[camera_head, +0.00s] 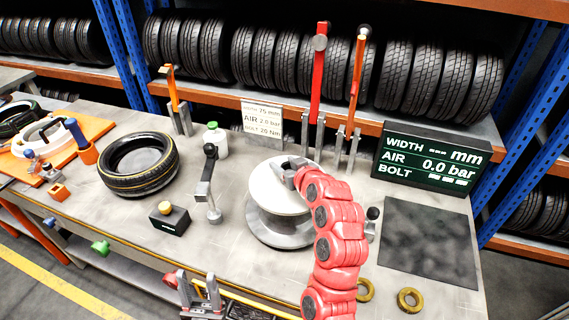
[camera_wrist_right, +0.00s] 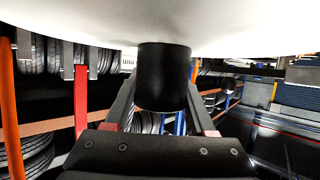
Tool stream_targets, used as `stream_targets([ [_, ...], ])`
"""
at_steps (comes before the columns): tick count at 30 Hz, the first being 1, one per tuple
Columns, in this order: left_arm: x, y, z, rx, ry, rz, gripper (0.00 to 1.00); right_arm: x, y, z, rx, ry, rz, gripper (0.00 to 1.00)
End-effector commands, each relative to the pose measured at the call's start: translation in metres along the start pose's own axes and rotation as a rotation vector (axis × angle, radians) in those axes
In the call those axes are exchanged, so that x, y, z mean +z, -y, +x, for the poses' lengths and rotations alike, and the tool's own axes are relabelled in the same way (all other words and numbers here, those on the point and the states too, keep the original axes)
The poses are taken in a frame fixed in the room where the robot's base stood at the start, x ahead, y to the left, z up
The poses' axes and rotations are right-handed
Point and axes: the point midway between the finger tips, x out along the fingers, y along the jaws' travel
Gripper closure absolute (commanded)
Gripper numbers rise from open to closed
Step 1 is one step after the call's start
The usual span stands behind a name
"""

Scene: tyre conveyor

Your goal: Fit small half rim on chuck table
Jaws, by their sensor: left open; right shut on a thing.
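A white round half rim (camera_head: 262,187) sits over the grey chuck table (camera_head: 283,232) in the middle of the bench. Its pale face fills the top of the right wrist view (camera_wrist_right: 90,22). My right gripper (camera_head: 289,170) is shut on the half rim's black cylindrical handle (camera_wrist_right: 163,75), with a finger on each side. Whether the rim is fully seated cannot be told, as my red right arm hides part of it. My left gripper (camera_head: 198,288) is open at the bottom edge of the head view, apart from the rim and partly cut off.
A tyre (camera_head: 138,163) lies at left, with a black box with a yellow button (camera_head: 169,219) and a lever post (camera_head: 207,180) between it and the chuck. A display (camera_head: 432,160) and a dark mat (camera_head: 429,240) are at right. Tall upright tools (camera_head: 318,75) stand behind. Brass rings (camera_head: 409,299) lie in front.

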Motion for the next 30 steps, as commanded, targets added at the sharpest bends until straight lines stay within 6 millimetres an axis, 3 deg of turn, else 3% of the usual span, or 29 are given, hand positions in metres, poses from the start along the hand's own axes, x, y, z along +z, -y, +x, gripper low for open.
stream_targets([
  [30,0.003,-0.001,-0.017,0.0,0.0,0.0,0.5,0.019,0.0,0.008,0.001,-0.006,0.0,1.0],
])
